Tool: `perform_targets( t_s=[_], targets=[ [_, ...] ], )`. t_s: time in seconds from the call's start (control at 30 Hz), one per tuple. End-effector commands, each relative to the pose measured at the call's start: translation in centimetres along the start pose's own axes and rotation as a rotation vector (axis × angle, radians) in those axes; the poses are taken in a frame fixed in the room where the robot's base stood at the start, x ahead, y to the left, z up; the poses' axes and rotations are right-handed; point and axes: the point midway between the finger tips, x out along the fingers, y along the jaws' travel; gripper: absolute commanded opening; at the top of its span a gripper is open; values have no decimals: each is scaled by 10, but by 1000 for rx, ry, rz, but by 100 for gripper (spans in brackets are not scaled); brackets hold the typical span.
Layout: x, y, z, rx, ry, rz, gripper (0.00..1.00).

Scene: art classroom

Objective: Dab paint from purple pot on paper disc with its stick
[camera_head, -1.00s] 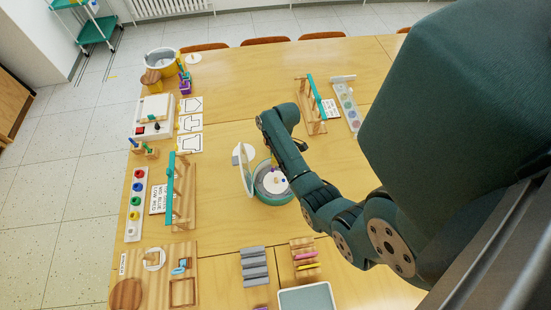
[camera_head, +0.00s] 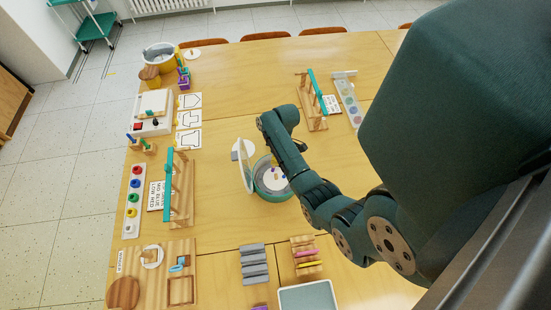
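The white paper disc (camera_head: 275,180) lies in a round teal-rimmed holder (camera_head: 273,196) at mid-table, with a pale upright panel (camera_head: 246,166) at its left. A few small coloured marks show on the disc, some bluish or purple; they are too small to tell apart well. My arm (camera_head: 318,192) reaches over the disc's right side and bends above it. My gripper fingers are hidden by the arm, so any stick in them cannot be seen. A purple pot-like object (camera_head: 184,83) stands at the far left; whether it is the task's purple pot is unclear.
Wooden stands with teal bars (camera_head: 316,92) (camera_head: 169,184) stand at the upper right and left. A tray of coloured round pieces (camera_head: 134,197), white outline cards (camera_head: 188,118), grey blocks (camera_head: 254,263) and a pale tray (camera_head: 307,296) surround the holder. Bare table lies behind it.

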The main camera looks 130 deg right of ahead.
Motion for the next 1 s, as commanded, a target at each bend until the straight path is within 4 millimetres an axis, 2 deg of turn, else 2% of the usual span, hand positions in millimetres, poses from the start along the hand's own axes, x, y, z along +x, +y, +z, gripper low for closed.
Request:
perform_targets(
  t_s=[0.73,1.0],
  targets=[
    [7,1,1,0,0,0,0],
    [-12,-2,-2,0,0,0,0]
  ],
)
